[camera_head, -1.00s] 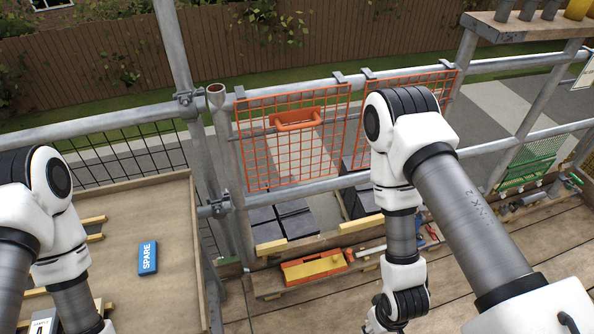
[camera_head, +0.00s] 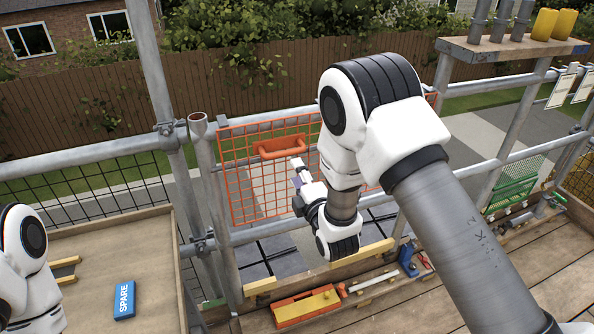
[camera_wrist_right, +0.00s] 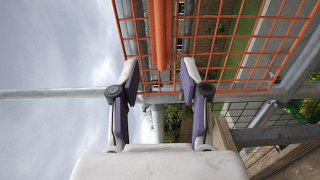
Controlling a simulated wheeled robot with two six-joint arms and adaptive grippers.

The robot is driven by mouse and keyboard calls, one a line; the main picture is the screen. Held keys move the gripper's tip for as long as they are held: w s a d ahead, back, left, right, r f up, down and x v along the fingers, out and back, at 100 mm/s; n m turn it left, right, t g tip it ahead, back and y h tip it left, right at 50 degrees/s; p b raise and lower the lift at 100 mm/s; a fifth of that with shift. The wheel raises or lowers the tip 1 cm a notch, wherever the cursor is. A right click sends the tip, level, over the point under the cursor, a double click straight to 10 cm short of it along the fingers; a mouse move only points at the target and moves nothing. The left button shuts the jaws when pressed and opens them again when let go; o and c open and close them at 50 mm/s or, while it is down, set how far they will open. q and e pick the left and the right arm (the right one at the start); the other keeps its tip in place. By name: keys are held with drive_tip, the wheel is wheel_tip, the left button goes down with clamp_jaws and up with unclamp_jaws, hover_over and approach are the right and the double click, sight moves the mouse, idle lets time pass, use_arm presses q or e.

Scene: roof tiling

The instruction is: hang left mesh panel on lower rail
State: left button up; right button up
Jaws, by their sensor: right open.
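The left mesh panel (camera_head: 240,189) is an orange wire grid with a thick orange handle (camera_head: 279,147). My right gripper (camera_head: 298,173) is in front of the panel, just below the right end of the handle. In the right wrist view its open fingers (camera_wrist_right: 160,78) point at the handle (camera_wrist_right: 160,36), which lies between and just beyond the tips. Contact cannot be told. My left arm shows at the left edge; its gripper is out of frame.
An orange and yellow tool (camera_head: 306,306) lies on the planks below. A blue SPARE block (camera_head: 124,299) lies on the left board. A metal post (camera_head: 204,170) stands left of the panel.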

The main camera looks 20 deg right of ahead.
sight(286, 154)
drive_tip(key=w+b, duration=0.1)
drive_tip(key=w, duration=0.4)
drive_tip(key=w+b, duration=0.1)
drive_tip(key=w, duration=0.4)
drive_tip(key=shift+w+a+f, duration=0.15)
drive_tip(key=shift+w, duration=0.1)
clamp_jaws()
